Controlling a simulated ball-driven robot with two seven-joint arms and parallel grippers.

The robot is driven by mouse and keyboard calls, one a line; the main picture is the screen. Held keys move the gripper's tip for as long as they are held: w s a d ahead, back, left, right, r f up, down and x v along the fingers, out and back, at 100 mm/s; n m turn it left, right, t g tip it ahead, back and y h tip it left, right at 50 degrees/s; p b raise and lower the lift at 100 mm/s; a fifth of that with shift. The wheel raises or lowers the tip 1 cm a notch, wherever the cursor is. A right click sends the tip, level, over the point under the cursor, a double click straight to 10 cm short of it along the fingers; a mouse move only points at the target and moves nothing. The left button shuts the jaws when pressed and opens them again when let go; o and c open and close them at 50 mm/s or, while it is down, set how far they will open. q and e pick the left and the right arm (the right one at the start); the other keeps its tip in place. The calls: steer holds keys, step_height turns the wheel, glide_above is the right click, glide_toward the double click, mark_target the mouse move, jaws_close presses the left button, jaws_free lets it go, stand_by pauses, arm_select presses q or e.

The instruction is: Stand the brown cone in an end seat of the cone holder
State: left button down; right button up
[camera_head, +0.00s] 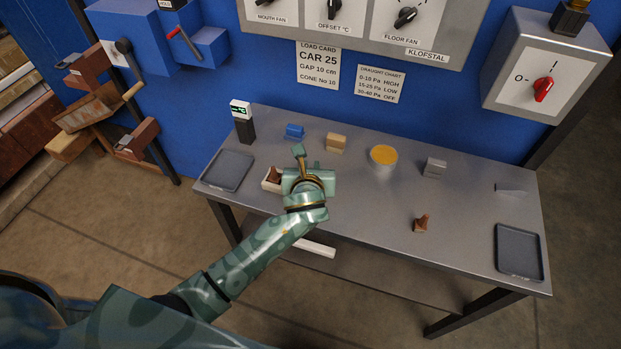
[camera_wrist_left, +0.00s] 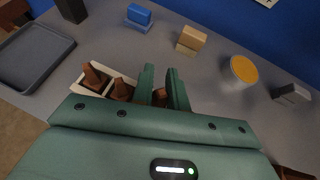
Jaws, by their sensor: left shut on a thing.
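The cone holder (camera_head: 266,184) is a pale box at the left of the table, partly hidden behind my left gripper. In the left wrist view the holder (camera_wrist_left: 78,89) shows two brown cones (camera_wrist_left: 93,76) (camera_wrist_left: 121,89) standing side by side at its left and middle. My left gripper (camera_head: 301,156) is over the holder's right part. In the left wrist view its two fingers (camera_wrist_left: 163,75) are shut on a brown cone (camera_wrist_left: 160,96), mostly hidden by them. I cannot tell whether that cone touches the holder. Another brown cone (camera_head: 421,223) stands on the table's right half. My right gripper is not in view.
On the table (camera_head: 360,215) are a grey tray (camera_head: 228,170) at left, another tray (camera_head: 518,251) at right, a blue block (camera_head: 294,131), a tan block (camera_head: 336,142), a yellow-topped tub (camera_head: 383,157) and a grey block (camera_head: 434,166). The middle front is clear.

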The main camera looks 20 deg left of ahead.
arm_select(q)
steer(key=shift+w+f, duration=0.2)
steer(key=shift+f, duration=0.05)
steer(key=f+b, duration=0.1)
steer(key=f, duration=0.1)
steer(key=f+b, duration=0.1)
steer(key=f, duration=0.1)
steer(key=shift+w+a, duration=0.2)
steer(key=shift+r, duration=0.15)
steer(key=c, duration=1.4)
jaws_free()
